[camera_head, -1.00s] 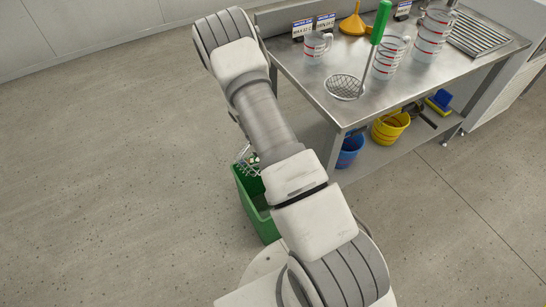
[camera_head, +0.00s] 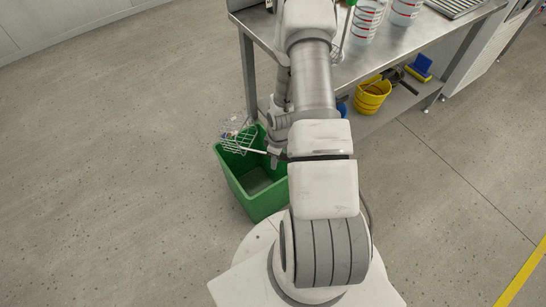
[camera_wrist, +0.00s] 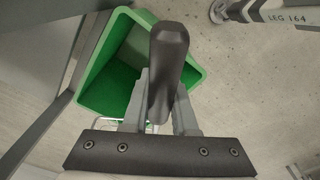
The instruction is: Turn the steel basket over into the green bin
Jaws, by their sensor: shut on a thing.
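The steel basket (camera_head: 238,142) is a wire basket with small coloured and white things in it. It is above the far left rim of the green bin (camera_head: 262,207), looking roughly level. The bin stands on the floor, and what shows of its inside looks empty. My gripper (camera_head: 274,158) is above the bin's right side, partly hidden by my arm. In the wrist view my gripper (camera_wrist: 160,108) is shut on the basket's dark handle (camera_wrist: 169,60), with the green bin (camera_wrist: 106,82) below. Only a little of the wire shows there.
A steel table (camera_head: 400,50) with measuring jugs (camera_head: 364,20) stands behind and to the right. A yellow bucket (camera_head: 372,97) is on its lower shelf. A table leg (camera_head: 249,75) is close behind the bin. The floor to the left is clear.

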